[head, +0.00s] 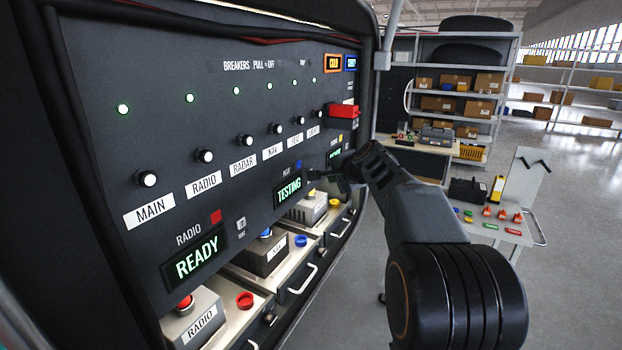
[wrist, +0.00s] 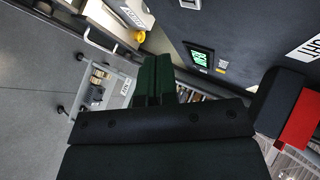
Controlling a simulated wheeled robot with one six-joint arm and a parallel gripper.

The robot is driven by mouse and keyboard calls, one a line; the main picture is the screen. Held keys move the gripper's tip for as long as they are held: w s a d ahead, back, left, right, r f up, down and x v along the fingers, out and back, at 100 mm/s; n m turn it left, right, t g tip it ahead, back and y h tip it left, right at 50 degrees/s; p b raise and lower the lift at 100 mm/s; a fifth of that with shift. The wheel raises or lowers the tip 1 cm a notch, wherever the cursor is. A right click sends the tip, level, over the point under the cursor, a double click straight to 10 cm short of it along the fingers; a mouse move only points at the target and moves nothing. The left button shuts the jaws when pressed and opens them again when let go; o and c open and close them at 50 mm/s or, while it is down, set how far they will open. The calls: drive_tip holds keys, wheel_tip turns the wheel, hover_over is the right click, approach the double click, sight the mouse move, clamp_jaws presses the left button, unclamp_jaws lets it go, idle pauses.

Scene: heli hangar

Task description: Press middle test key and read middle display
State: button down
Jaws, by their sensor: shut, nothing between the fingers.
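The middle display (head: 289,188), under the NAV label and a blue square (head: 298,164), shows TESTING in green in the head view. The left display (head: 197,257), under RADIO, reads READY. A third display (head: 335,154) is partly hidden by my arm. My gripper (head: 322,176) is close to the panel, just right of the middle display. It is shut and empty; its dark fingers also show in the wrist view (wrist: 154,72). The middle test key is not clearly visible near the fingertips, and I cannot tell whether they touch it.
Below the panel, a shelf holds a RADIO box (head: 195,318) with a red button, a NAV box (head: 265,250) and another box (head: 309,207). A red handle (head: 343,111) juts from the panel. A cart (head: 485,228) stands at right; the floor between is open.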

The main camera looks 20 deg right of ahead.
drive_tip(key=shift+s+d, duration=0.55)
drive_tip(key=shift+s, duration=0.1)
wheel_tip(320, 180, down, 6)
drive_tip(key=s+n+g, duration=0.2)
drive_tip(key=s+n, duration=0.1)
drive_tip(key=s+a+f+n+g, duration=0.1)
drive_tip(key=s+a+f+n, duration=0.2)
drive_tip(key=s, duration=0.5)
drive_tip(key=s+a+f+n+g+h, duration=0.1)
drive_tip(key=s+a+f+n, duration=0.3)
drive_tip(key=s, duration=0.5)
drive_tip(key=s+a+f+n+g, duration=0.3)
drive_tip(key=s+a+f+n, duration=0.1)
drive_tip(key=s, duration=0.4)
drive_tip(key=a+n, duration=0.1)
drive_tip(key=a, duration=0.1)
drive_tip(key=shift+s+a+f+h, duration=0.15)
drive_tip(key=shift+s+a+h, duration=0.1)
drive_tip(key=shift+a+h, duration=0.1)
drive_tip(key=shift+a, duration=0.15)
idle(0.6)
